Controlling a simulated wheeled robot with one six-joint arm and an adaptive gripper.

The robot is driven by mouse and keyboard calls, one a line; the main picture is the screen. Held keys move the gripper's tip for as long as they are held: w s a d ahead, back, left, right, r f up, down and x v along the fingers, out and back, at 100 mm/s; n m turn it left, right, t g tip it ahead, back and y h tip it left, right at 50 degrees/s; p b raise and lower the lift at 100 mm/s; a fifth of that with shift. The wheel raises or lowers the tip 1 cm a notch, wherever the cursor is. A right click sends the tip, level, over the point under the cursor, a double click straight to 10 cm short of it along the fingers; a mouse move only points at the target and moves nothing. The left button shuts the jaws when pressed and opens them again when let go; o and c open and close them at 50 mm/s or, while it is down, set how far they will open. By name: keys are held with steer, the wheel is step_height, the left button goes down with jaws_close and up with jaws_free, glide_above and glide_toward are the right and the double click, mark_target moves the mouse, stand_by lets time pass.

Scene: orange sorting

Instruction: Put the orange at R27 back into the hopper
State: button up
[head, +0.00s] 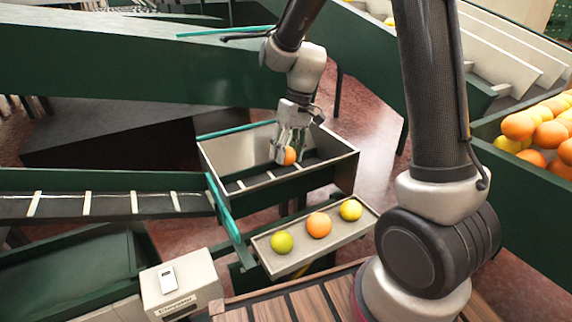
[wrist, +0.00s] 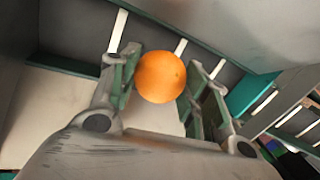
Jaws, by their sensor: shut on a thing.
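The orange (head: 290,155) is held between the fingers of my gripper (head: 289,145), inside or just over an open box (head: 330,172) with pale inner walls and a dark, slatted floor. I cannot tell for sure whether this box is the hopper, or how far the orange is above its floor. In the wrist view the orange (wrist: 161,77) sits between the two green-padded fingers of my gripper (wrist: 165,82), with the dark slatted floor behind it. No R27 label is legible.
A small tray (head: 282,262) in front of the box holds a yellow-green fruit (head: 282,242), an orange one (head: 318,224) and a yellow one (head: 351,210). A slatted conveyor (head: 110,204) runs in from the left. A green bin (head: 520,190) of fruit stands at right.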

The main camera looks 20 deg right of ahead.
mark_target(287, 163)
steer(key=shift+d+x, duration=0.2)
steer(key=shift+x, duration=0.7)
steer(key=shift+d+x, duration=0.2)
steer(key=shift+x, duration=0.7)
steer(key=shift+w+f, duration=0.15)
steer(key=shift+f, duration=0.05)
steer(key=o, duration=1)
steer(key=v, duration=1.1)
steer(key=s+d+r+m+t+h, duration=0.1)
steer(key=s+d+r, duration=0.2)
steer(key=s, duration=0.4)
steer(key=s+d+r+m+t, duration=0.1)
steer(key=s+d+r+t, duration=0.1)
steer(key=s+d, duration=0.3)
steer(key=s+d+r+m+t+h, duration=0.1)
steer(key=s+d+r, duration=0.3)
steer(key=s, duration=0.7)
steer(key=shift+r+m+t+h, duration=0.3)
steer(key=shift+m+t, duration=0.2)
steer(key=shift+t, duration=0.2)
